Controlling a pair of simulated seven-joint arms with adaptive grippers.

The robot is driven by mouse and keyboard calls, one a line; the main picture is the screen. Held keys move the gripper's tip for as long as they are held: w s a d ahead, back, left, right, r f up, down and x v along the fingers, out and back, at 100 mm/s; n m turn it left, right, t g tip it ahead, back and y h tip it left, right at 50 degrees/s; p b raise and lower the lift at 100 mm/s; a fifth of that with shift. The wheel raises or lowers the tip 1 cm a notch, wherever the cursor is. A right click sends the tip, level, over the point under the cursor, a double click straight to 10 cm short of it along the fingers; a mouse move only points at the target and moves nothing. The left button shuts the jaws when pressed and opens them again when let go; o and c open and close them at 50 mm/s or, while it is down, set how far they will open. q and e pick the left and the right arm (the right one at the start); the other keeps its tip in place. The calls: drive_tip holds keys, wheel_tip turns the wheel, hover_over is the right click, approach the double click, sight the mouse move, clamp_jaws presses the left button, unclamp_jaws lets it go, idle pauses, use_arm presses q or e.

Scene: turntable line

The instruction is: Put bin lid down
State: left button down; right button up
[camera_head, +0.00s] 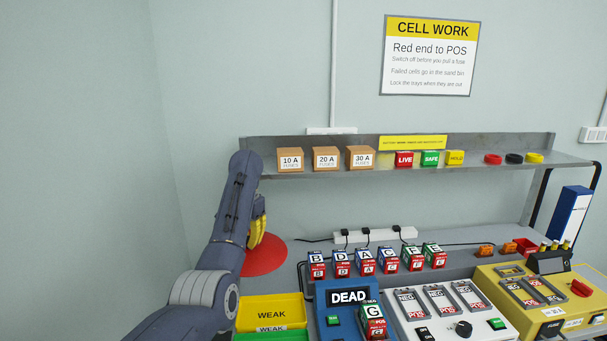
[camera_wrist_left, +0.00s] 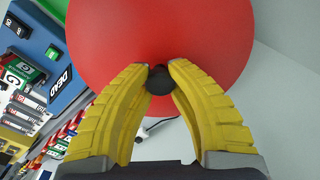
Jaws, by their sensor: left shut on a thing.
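The bin lid is a round red disc (camera_head: 268,258) at the left of the bench in the head view, partly hidden behind my left arm. In the left wrist view the lid (camera_wrist_left: 125,30) fills the top middle, with a small black knob (camera_wrist_left: 160,80) at its centre. My left gripper (camera_head: 254,244) has yellow fingers shut on that knob, as the wrist view shows. The sand bin itself is not seen; I cannot tell whether the lid rests on anything. My right gripper is not in view.
A yellow WEAK tray (camera_head: 271,310) stands in front of the lid. The blue DEAD tester (camera_head: 341,322) is to its right, with lettered cells (camera_head: 365,259) behind. A grey shelf (camera_head: 300,168) with fuse boxes (camera_head: 325,158) hangs above the bench.

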use_arm(q)
drive_tip(key=s+d+r+m, duration=0.3)
drive_tip(key=d+r, duration=0.8)
drive_tip(key=d, duration=0.2)
drive_tip(key=s+d+r+m, duration=0.2)
drive_tip(key=s+d+r, duration=0.1)
drive_tip(key=d+r, duration=0.9)
drive_tip(key=s+d+m, duration=0.2)
drive_tip(key=s+d, duration=1.1)
drive_tip(key=s, duration=0.2)
drive_tip(key=shift+s+a+f+n, duration=0.75)
drive_tip(key=shift+s+f+n, duration=1.15)
drive_tip(key=shift+s, duration=1.35)
drive_tip(key=w+a+f+n, duration=0.2)
drive_tip(key=w+a+f, duration=0.15)
drive_tip(key=a, duration=0.35)
drive_tip(key=w+a+f+n, duration=0.25)
drive_tip(key=w+a, duration=0.25)
drive_tip(key=a, duration=0.3)
drive_tip(key=w+a+f+n, duration=0.2)
drive_tip(key=a, duration=1)
drive_tip(key=w+a+f+n, duration=0.2)
drive_tip(key=a, duration=1)
drive_tip(key=shift+w+f, duration=0.25)
drive_tip(key=shift+w, duration=0.15)
